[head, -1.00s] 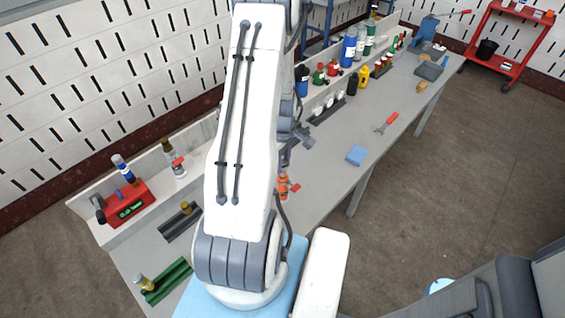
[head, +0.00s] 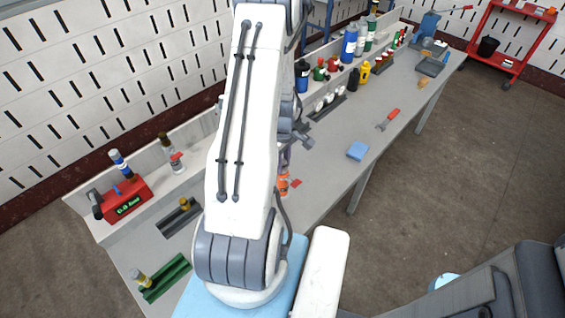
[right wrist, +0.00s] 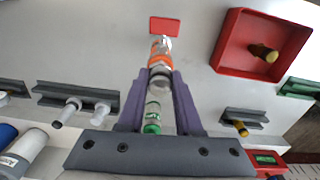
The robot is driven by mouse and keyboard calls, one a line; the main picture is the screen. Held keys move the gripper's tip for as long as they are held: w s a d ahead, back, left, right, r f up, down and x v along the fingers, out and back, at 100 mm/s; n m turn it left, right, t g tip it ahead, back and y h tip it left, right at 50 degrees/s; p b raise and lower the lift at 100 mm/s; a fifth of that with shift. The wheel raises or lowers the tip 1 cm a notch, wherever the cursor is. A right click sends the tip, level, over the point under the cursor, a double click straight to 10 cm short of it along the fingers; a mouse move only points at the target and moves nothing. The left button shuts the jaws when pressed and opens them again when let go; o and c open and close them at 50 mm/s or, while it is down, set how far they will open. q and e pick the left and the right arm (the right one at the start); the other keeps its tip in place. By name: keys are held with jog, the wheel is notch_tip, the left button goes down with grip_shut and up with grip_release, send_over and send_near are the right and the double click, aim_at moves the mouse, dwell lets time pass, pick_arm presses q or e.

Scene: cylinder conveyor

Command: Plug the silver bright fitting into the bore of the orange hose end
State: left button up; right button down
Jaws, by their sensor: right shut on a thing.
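In the right wrist view my right gripper (right wrist: 158,95) is shut on the silver fitting (right wrist: 153,108), a shiny cylinder with a green band near its rear end. The fitting points away from the gripper, in line with the orange hose end (right wrist: 160,62). Its front meets or overlaps the near side of the hose end; how deep it sits in the bore cannot be told. In the head view the orange hose end (head: 283,185) shows beside my white arm, just below my right gripper (head: 286,155), with the fitting mostly hidden. My left gripper is not in view.
A red plate (right wrist: 164,26) stands just beyond the hose end. A red tray (right wrist: 222,42) holds a brass-coloured cylinder. Dark racks (right wrist: 75,97) with cylinders lie at both sides. A blue block (head: 357,151) and red-handled tool (head: 388,119) lie on the bench; bare bench surrounds them.

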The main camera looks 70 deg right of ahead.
jog(key=c, duration=0.5)
grip_release()
jog(key=shift+f, duration=0.15)
